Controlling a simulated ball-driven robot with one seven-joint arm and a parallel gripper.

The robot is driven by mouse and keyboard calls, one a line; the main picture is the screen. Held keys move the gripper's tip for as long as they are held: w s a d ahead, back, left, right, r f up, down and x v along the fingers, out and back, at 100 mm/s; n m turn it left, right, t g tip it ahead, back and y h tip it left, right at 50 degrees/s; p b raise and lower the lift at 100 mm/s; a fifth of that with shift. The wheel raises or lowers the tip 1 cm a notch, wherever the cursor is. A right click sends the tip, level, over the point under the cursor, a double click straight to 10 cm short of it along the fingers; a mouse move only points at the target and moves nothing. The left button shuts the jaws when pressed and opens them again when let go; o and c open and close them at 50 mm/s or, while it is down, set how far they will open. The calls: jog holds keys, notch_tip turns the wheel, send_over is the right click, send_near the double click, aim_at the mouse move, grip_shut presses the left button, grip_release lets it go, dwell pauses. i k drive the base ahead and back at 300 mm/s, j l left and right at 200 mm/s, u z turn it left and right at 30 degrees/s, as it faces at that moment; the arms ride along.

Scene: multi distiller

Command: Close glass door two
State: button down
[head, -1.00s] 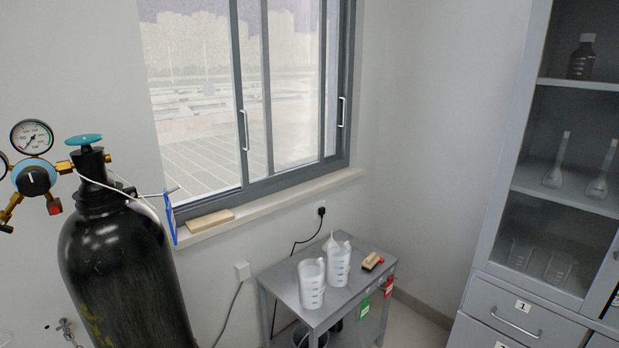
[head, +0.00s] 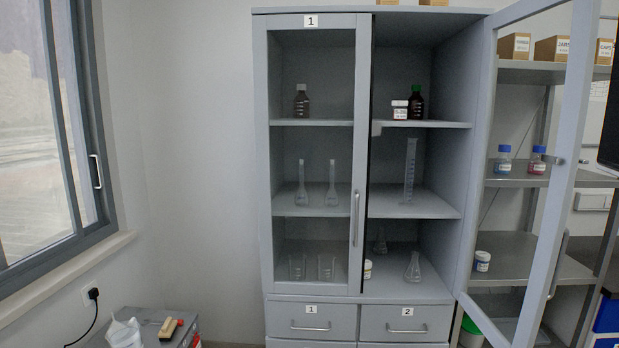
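Glass door two (head: 577,105) stands wide open on the right side of the grey cabinet (head: 395,20). It is hinged at the cabinet's right edge and swings out toward me, its glass showing the shelves behind. Its bar handle (head: 558,265) is on the free edge at the right. The cabinet's right half is open, with bottles, a small box, a measuring cylinder and flasks on its shelves. Glass door one (head: 361,120), labelled 1, is shut on the left half, with a vertical handle (head: 355,218). My gripper is in no view.
Drawers 1 (head: 310,328) and 2 (head: 407,328) are shut below the doors. A metal rack (head: 515,180) with bottles and boxes stands behind the open door. A bare wall lies between window and cabinet.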

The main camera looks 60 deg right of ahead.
aim_at(539, 56)
jog(key=k+l+z, duration=0.1)
jog(key=l, duration=0.25)
jog(key=k+l+z, duration=0.1)
jog(key=k+l, duration=0.2)
jog(key=k+l+z, duration=0.1)
jog(key=l, duration=0.3)
jog(key=k+l+z, duration=0.1)
jog(key=l, duration=0.25)
jog(key=k+l+z, duration=0.15)
jog(key=l, duration=0.25)
jog(key=k+l+z, duration=0.1)
jog(key=k+l, duration=0.15)
jog(key=l, duration=0.15)
jog(key=k+l+z, duration=0.1)
jog(key=l, duration=0.3)
